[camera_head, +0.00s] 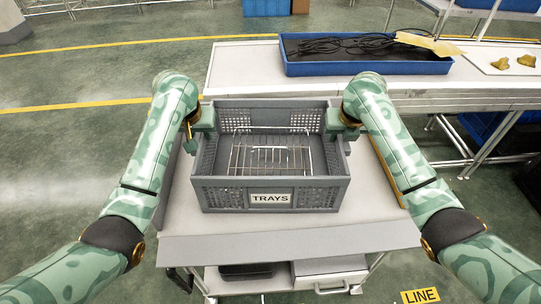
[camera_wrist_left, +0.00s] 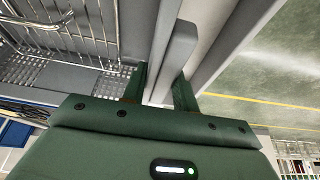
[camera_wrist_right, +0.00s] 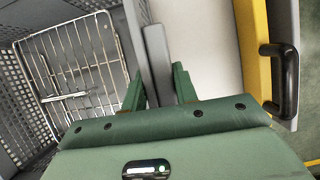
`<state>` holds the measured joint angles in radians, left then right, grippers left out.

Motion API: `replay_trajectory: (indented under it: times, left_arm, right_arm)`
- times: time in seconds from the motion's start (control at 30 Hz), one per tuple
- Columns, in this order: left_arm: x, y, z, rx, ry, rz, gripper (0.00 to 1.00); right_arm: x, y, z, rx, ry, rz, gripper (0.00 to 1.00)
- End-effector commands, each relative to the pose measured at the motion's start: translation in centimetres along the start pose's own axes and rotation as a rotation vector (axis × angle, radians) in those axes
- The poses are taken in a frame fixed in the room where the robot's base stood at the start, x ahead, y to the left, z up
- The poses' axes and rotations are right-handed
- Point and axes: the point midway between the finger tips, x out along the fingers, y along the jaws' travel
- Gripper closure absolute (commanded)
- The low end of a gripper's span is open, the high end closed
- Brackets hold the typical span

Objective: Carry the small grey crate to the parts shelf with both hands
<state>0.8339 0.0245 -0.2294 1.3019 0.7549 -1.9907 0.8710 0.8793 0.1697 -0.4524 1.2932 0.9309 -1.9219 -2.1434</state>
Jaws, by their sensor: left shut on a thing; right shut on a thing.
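The small grey crate (camera_head: 225,197) has slotted walls and a "TRAYS" label on its near side. It is in the middle of the head view, over a grey cart top, and a wire rack (camera_head: 270,157) lies inside it. I cannot tell whether it touches the cart top. My left gripper (camera_head: 204,131) is shut on the crate's left wall; the left wrist view shows the rim (camera_wrist_left: 176,55) between its fingers. My right gripper (camera_head: 340,131) is shut on the right wall, with the rim (camera_wrist_right: 158,62) between its fingers. No parts shelf can be clearly made out.
The cart (camera_head: 300,243) stands in front of me. Behind it is a long bench (camera_head: 240,68) with a blue tray (camera_head: 370,68) of black cables and a white board with yellowish pieces (camera_head: 500,63). Open green floor (camera_head: 75,75) lies at the left.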

Motion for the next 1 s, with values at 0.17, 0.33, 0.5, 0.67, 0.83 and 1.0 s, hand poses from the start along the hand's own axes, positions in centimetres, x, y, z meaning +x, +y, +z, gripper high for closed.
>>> replay_trajectory:
  times: [0.17, 0.33, 0.5, 0.67, 0.83, 1.0]
  left_arm:
    - [-0.3, 0.0, -0.2, 0.000, 0.004, 0.000, 1.00]
    - [-1.7, 0.0, -0.7, 0.000, 0.012, 0.000, 1.00]
    - [-4.1, 0.0, -1.6, 0.000, 0.024, 0.000, 1.00]
    - [-6.2, 0.0, -2.4, 0.000, 0.034, 0.000, 1.00]
    - [-6.8, 0.0, -2.6, 0.000, 0.037, 0.000, 1.00]
    - [-6.6, 0.0, -2.5, 0.000, 0.036, 0.000, 1.00]
  right_arm:
    - [-0.3, 0.0, 0.2, 0.001, -0.004, 0.000, 1.00]
    - [-1.7, 0.0, 0.7, 0.001, -0.012, 0.000, 1.00]
    - [-4.1, 0.0, 1.6, 0.001, -0.024, 0.000, 1.00]
    - [-6.2, 0.0, 2.4, 0.001, -0.034, 0.000, 1.00]
    - [-6.8, 0.0, 2.6, 0.001, -0.037, 0.000, 1.00]
    - [-6.6, 0.0, 2.5, 0.001, -0.036, 0.000, 1.00]
